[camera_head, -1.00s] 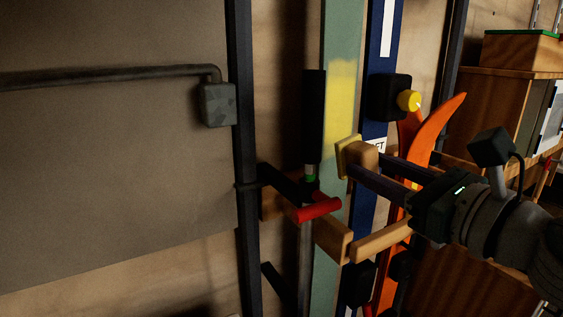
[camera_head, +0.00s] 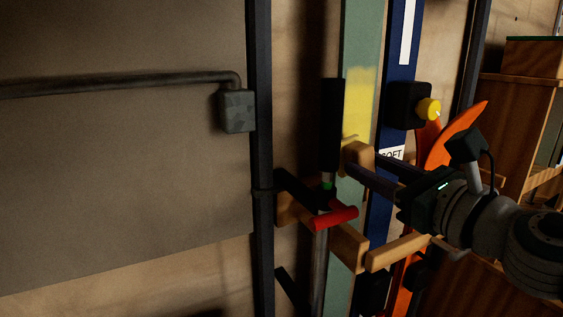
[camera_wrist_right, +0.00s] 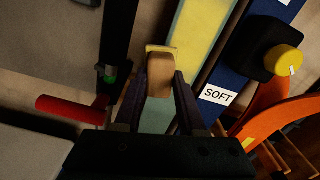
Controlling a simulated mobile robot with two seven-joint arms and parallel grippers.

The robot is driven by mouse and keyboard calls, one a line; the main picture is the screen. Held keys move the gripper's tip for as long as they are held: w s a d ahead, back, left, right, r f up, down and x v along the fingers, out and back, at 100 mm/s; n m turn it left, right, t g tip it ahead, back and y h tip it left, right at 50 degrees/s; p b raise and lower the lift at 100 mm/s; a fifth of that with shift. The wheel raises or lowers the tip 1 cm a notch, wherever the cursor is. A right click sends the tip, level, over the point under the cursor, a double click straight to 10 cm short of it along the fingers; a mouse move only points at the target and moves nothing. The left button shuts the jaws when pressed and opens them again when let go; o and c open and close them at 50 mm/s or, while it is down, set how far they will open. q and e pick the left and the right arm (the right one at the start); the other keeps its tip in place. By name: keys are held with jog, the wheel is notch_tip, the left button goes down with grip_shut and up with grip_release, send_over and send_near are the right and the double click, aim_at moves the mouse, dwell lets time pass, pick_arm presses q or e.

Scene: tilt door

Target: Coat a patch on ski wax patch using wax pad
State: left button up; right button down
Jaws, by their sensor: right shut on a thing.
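The green ski (camera_head: 360,40) stands upright against the wall, with a yellow wax patch (camera_head: 358,100) on its face. The patch also shows in the right wrist view (camera_wrist_right: 205,35). The wax pad, a wooden block (camera_head: 359,154) with a thin yellow face, is at the patch's lower end; the block shows again in the wrist view (camera_wrist_right: 160,76). I cannot tell whether its face touches the ski. My right gripper (camera_head: 366,164) is shut on the wooden block, its fingers hiding part of the ski. My left gripper is not in view.
A red handle (camera_head: 336,218) and wooden bracket (camera_head: 348,248) stick out below the pad. A dark vertical bar (camera_head: 331,125) stands left of the patch. A blue ski (camera_head: 400,75), a black box with yellow knob (camera_head: 429,109) and an orange ski (camera_head: 456,134) stand to the right.

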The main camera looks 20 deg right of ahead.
jog(key=shift+w+a, duration=0.1)
jog(key=shift+w, duration=0.9)
